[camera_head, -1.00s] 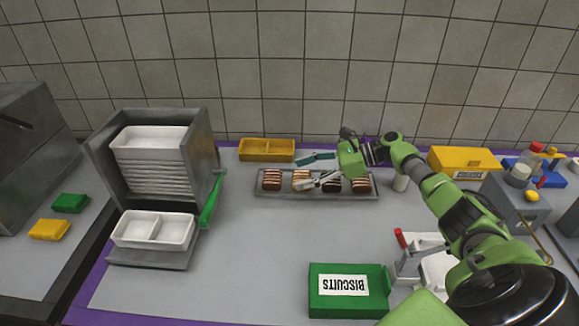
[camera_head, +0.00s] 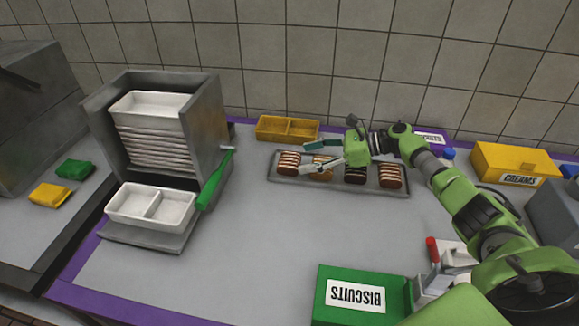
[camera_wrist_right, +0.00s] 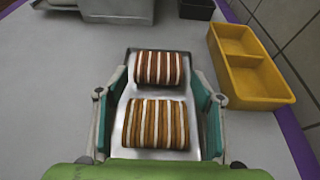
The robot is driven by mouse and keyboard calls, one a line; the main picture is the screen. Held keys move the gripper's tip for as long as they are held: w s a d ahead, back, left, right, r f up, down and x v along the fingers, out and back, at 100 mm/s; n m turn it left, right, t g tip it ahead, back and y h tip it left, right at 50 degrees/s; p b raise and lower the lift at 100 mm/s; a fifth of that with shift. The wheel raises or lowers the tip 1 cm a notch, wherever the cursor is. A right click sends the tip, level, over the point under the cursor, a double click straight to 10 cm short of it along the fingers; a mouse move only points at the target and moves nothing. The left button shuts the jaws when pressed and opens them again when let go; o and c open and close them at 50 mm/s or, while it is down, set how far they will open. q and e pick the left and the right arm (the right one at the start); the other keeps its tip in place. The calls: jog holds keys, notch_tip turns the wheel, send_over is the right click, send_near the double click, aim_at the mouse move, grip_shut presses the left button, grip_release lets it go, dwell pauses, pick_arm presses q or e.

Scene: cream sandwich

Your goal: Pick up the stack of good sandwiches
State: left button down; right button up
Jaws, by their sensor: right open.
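A long grey metal tray (camera_head: 340,183) holds a row of striped sandwich stacks near the back of the table. From left to right are a reddish-brown stack (camera_head: 288,162), a tan stack (camera_head: 321,173), a nearly black stack (camera_head: 355,173) and a brown stack with pale stripes (camera_head: 391,177). My right gripper (camera_head: 306,156) is open over the tan stack. In the right wrist view its fingers (camera_wrist_right: 160,92) lie on either side of the tan stack (camera_wrist_right: 155,124), with the reddish-brown stack (camera_wrist_right: 159,68) just beyond. Contact cannot be told. My left gripper is not in view.
A yellow two-compartment tray (camera_head: 287,128) lies behind the metal tray. A dispenser (camera_head: 211,110) with white trays stands left, a divided white tray (camera_head: 150,204) before it. A green biscuits box (camera_head: 335,291) is at the front, a yellow creams box (camera_head: 510,162) at right. The table centre is clear.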

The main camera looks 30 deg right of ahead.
aim_at(297, 160)
jog(key=b+x, duration=0.3)
jog(key=x, duration=0.2)
jog(key=shift+f, duration=0.3)
jog(key=shift+r, duration=0.1)
jog(key=shift+c, duration=0.3)
jog(key=c, duration=0.8)
jog(key=shift+r, duration=0.1)
jog(key=shift+c, duration=0.2)
